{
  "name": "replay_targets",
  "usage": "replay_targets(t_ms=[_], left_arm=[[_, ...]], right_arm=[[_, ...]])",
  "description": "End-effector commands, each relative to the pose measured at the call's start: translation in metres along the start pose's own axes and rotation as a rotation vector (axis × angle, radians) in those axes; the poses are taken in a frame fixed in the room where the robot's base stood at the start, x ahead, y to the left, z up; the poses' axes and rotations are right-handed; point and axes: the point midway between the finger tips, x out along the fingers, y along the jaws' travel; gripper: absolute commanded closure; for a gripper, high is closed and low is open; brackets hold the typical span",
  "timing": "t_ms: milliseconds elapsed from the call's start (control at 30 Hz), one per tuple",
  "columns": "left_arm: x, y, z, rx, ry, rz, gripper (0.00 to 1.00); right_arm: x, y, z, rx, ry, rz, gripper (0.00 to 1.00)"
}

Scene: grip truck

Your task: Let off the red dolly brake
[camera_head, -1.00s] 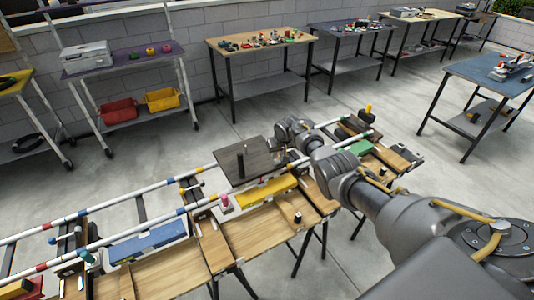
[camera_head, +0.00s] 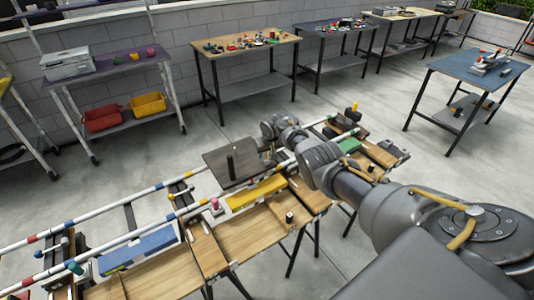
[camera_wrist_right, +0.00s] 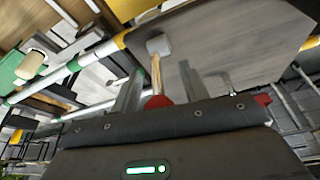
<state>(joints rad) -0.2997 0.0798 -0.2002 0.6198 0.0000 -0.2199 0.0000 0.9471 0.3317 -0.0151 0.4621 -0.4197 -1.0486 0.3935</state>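The dolly is a dark grey board (camera_head: 226,168) with a black post, standing over the striped rails in the head view. In the right wrist view its grey deck (camera_wrist_right: 225,45) fills the upper right. A tan lever (camera_wrist_right: 156,72) runs from a pale grey block to a red knob (camera_wrist_right: 157,102). My right gripper (camera_wrist_right: 160,88) is open, with one finger on each side of the lever and knob and gaps showing between. In the head view its fingers are largely hidden by my own right arm, at the dolly's right side. My left gripper is out of view.
White rails (camera_head: 136,198) with coloured bands run along a wooden bench (camera_head: 250,232). A yellow block (camera_head: 257,193) and a blue block (camera_head: 140,248) lie beside the rails. Tables with small parts stand behind, and open floor lies between.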

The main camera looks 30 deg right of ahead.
Motion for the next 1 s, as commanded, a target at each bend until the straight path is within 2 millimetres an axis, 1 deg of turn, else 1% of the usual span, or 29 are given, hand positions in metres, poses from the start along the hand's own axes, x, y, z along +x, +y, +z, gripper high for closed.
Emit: replay_targets(t_ms=[167,267,433,467,600,800,900,1000], left_arm=[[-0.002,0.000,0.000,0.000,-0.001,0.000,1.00],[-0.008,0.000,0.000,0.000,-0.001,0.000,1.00],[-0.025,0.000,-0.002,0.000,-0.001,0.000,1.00],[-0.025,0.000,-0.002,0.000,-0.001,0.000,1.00],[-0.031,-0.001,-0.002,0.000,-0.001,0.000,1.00],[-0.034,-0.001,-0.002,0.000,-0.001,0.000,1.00],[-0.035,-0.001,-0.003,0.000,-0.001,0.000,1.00],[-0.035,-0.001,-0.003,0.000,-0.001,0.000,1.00]], right_arm=[[-0.002,0.000,0.000,0.000,0.001,0.000,0.56],[-0.010,0.000,-0.001,0.000,0.001,-0.001,0.56],[-0.035,0.001,-0.002,-0.001,0.003,0.001,0.56],[-0.038,0.000,-0.002,0.000,0.003,-0.002,0.56],[-0.062,0.000,-0.001,0.000,0.004,-0.001,0.56],[-0.091,-0.001,-0.001,0.000,0.003,-0.003,0.56],[-0.101,-0.001,-0.001,0.000,0.001,-0.002,0.56],[-0.106,-0.001,0.000,0.001,0.000,-0.001,0.56]])
